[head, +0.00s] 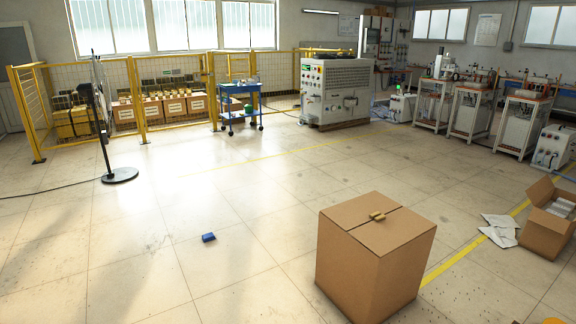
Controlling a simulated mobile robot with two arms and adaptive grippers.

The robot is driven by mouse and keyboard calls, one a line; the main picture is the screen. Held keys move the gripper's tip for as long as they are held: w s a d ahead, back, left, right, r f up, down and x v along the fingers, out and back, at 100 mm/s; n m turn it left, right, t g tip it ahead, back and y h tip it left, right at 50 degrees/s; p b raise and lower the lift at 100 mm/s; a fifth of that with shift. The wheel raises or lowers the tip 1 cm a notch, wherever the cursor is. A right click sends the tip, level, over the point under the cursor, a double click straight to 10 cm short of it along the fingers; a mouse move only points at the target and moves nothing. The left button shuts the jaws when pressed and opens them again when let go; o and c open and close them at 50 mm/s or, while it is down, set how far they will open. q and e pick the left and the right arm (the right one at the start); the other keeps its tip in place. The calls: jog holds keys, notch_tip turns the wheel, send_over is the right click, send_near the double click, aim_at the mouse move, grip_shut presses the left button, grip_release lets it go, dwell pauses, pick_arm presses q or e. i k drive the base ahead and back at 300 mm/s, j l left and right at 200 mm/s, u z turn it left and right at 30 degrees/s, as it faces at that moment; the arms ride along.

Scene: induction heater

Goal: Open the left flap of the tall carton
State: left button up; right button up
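The tall carton (350,262) stands upright on the floor in the lower right middle of the head view. It is plain brown cardboard. Its top is shut, with the flaps (351,212) lying flat and a seam running across the top. A small tan piece (377,216), like a handle or tab, sits on the top at the seam. The inside of the carton is hidden. Neither of my grippers shows in the head view.
An open carton (546,235) with pale contents stands at the right edge, beside white sheets (499,230) on the floor. A small blue object (208,237) lies left of the tall carton. A black stand (119,175) is farther left. Floor around the carton is mostly clear.

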aim_at(384, 235)
jog(key=i+z, duration=0.15)
jog(key=i, duration=0.5)
jog(key=i+j+z, duration=0.1)
jog(key=i, duration=0.5)
jog(key=j, duration=0.1)
